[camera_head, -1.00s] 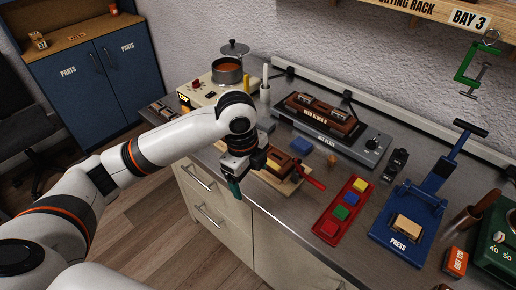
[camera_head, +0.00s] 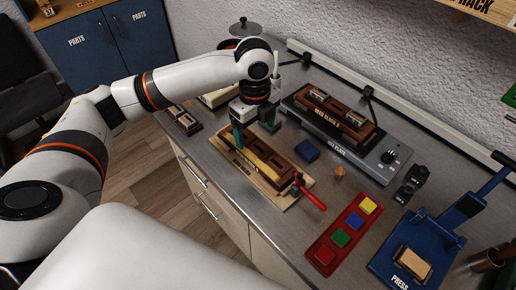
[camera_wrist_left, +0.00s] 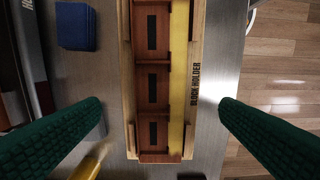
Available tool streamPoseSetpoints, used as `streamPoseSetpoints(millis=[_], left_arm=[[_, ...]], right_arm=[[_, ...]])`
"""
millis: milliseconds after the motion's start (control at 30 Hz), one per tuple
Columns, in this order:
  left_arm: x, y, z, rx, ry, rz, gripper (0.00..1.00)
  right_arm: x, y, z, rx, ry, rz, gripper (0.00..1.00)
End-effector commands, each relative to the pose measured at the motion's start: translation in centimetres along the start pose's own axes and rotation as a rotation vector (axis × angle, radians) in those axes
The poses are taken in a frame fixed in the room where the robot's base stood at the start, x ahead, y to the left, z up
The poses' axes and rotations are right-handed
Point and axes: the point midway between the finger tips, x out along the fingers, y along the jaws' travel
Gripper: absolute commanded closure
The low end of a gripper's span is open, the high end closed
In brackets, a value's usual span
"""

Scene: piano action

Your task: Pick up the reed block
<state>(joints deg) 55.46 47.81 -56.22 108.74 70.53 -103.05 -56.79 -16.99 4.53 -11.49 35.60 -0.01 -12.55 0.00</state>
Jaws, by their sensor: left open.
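A brown reed block (camera_head: 262,158) with a yellow strip along one side lies in the wooden block holder (camera_head: 294,203) near the bench's front edge. In the left wrist view, the block (camera_wrist_left: 153,60) shows dark slots, and the holder (camera_wrist_left: 197,50) frames it. A second brown block (camera_head: 328,122), labelled as a reed block, sits on the grey plate device (camera_head: 372,148) behind. My left gripper (camera_head: 258,127) is open above the holder's left part, its green fingers apart. In the wrist view, the gripper (camera_wrist_left: 160,103) spans the holder with nothing between the fingers. My right gripper is out of view.
A red-handled clamp (camera_head: 312,197) is at the holder's right end. A blue block (camera_head: 307,150) lies behind it. A red tray with coloured buttons (camera_head: 318,247) and a blue press (camera_head: 425,245) stand to the right. A pot is partly hidden behind my arm.

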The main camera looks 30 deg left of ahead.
Motion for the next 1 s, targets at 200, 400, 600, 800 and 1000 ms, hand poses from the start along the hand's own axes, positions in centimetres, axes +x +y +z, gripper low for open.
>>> streamPoseSetpoints(millis=[200,400,600,800,1000], left_arm=[[2.5,0.0,0.0,0.0,0.0,0.0,0.15],[4.4,-0.2,0.2,0.0,0.0,-0.005,0.15],[7.2,-0.2,0.2,-0.001,0.001,-0.001,0.15],[7.9,-0.2,0.2,0.001,0.001,0.001,0.15],[7.8,-0.1,0.2,0.001,0.001,0.001,0.31]], right_arm=[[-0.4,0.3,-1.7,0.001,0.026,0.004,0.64],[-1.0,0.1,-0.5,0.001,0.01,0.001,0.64],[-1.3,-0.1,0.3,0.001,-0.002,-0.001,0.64],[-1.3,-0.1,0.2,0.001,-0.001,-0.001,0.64],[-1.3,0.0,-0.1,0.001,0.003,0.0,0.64]])
